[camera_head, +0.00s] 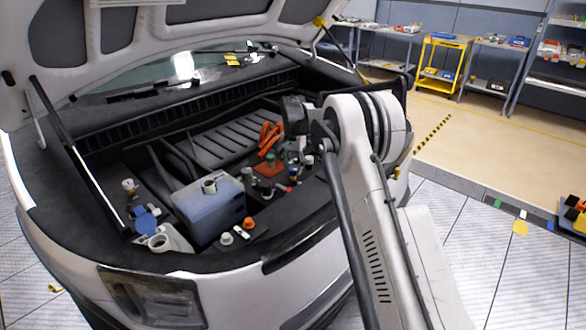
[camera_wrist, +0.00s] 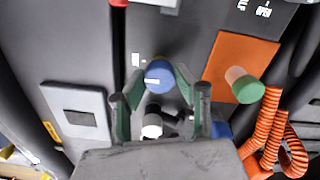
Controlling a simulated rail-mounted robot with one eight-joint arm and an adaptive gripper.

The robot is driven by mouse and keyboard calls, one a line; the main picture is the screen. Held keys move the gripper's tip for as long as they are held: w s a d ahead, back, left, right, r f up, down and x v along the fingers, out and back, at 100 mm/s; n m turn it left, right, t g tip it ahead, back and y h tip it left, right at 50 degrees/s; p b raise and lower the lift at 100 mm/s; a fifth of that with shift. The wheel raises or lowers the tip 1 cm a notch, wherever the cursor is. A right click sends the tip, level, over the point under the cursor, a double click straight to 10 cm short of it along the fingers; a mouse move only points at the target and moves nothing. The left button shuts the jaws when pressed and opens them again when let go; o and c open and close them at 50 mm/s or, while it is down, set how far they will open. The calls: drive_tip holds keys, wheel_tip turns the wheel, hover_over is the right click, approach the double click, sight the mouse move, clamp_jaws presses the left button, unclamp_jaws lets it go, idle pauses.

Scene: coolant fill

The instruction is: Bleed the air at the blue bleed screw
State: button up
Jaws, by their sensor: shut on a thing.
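In the wrist view the blue bleed screw (camera_wrist: 160,77) shows as a round blue head with a small white mark. My gripper (camera_wrist: 160,82) has its two green-padded fingers on either side of this head and is shut on it. The screw's lower part is hidden.
An orange plate (camera_wrist: 232,50) with a green knob (camera_wrist: 247,89) lies right of the screw. Orange corrugated hoses (camera_wrist: 268,125) are near it. A white-topped part (camera_wrist: 152,130) sits close by. The translucent blue tank (camera_head: 208,214) stands left in the bay. The raised hood is above.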

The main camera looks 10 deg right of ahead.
sight(293, 168)
drive_tip(key=n+b, duration=0.2)
drive_tip(key=n, duration=0.1)
drive_tip(key=shift+n, duration=0.3)
drive_tip(key=n+b, duration=0.1)
drive_tip(key=n, duration=0.3)
drive_tip(key=shift+n, duration=0.3)
drive_tip(key=n+b, duration=0.1)
drive_tip(key=n, duration=0.3)
drive_tip(key=shift+n+b, duration=0.55)
drive_tip(key=shift+n, duration=1.45)
drive_tip(key=o, duration=1.1)
drive_tip(key=shift+r, duration=0.1)
wheel_tip(293, 168, up, 12)
drive_tip(key=shift+f, duration=0.1)
